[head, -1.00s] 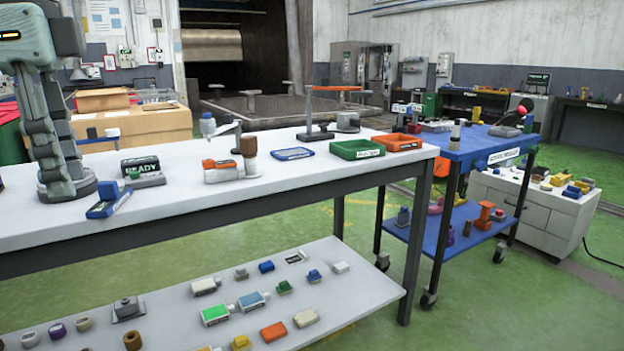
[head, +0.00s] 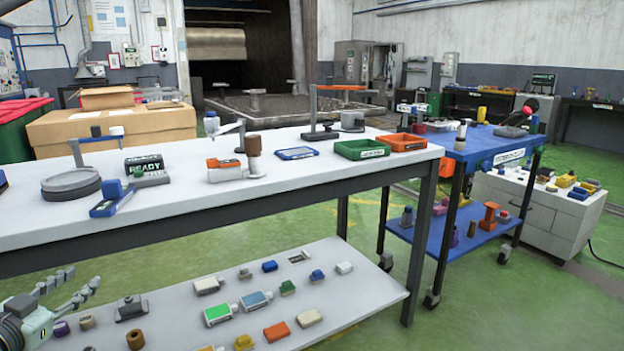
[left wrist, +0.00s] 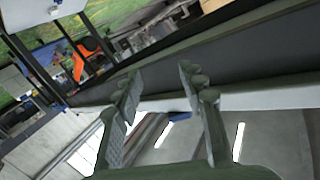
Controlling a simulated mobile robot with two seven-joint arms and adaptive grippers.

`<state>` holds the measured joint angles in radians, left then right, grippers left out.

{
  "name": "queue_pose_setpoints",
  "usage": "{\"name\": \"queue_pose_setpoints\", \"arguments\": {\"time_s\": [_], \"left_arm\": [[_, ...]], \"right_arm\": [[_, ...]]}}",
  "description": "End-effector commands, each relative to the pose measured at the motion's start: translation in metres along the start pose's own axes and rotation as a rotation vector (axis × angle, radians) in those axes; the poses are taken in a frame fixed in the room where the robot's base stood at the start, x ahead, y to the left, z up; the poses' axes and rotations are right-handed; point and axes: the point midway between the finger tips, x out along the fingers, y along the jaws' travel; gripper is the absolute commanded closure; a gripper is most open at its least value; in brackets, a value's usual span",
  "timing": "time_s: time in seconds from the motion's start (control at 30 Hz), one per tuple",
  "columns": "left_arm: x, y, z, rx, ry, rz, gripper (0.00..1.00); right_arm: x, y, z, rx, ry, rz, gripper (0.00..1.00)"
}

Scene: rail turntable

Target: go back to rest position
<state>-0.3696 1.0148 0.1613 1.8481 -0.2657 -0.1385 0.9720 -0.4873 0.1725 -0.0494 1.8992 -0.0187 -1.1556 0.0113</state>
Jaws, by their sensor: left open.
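My left gripper (head: 84,277) is at the lower left of the head view, low in front of the white workbench (head: 210,190), beside its lower shelf. Its two jointed fingers are apart, with nothing between them. In the left wrist view the fingers (left wrist: 160,72) are also spread and empty, with a tilted view of the room behind. My right gripper is not in view. A round grey disc-shaped stand (head: 71,187) sits bare on the bench at the left, clear of my gripper.
The lower shelf (head: 370,293) holds several small bottles and blocks close to my left gripper. On the bench are a READY sign box (head: 143,164), a green tray (head: 362,150) and a red tray (head: 403,142). A blue cart (head: 480,147) stands right. Green floor (head: 520,310) is free.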

Motion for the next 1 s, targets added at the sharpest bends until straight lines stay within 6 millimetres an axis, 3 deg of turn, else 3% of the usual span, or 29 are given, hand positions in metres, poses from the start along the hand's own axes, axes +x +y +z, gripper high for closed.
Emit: {"name": "queue_pose_setpoints", "arguments": {"time_s": [0.03, 0.2, 0.3, 0.43, 0.53, 0.7, 0.8, 1.0], "left_arm": [[-0.009, 0.009, 0.041, -0.027, -0.076, -0.059, 0.59], [-0.048, 0.053, 0.156, -0.052, -0.367, -0.174, 0.59], [-0.078, 0.095, 0.212, -0.062, -0.548, -0.182, 0.59], [-0.123, 0.164, 0.269, -0.075, -0.778, -0.13, 0.59], [-0.157, 0.22, 0.296, -0.083, -0.933, -0.053, 0.59], [-0.201, 0.293, 0.315, -0.091, -1.107, 0.084, 0.59], [-0.213, 0.312, 0.316, -0.092, -1.148, 0.128, 0.59], [-0.213, 0.312, 0.316, -0.092, -1.148, 0.128, 0.59]], "right_arm": [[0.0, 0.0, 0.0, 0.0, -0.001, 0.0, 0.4], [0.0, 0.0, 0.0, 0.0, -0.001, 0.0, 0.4], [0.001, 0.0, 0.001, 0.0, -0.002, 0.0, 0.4], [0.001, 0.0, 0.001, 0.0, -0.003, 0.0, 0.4], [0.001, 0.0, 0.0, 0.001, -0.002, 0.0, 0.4], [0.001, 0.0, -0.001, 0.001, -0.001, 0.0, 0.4], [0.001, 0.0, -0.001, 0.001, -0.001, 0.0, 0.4], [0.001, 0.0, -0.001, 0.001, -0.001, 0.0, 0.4]]}}
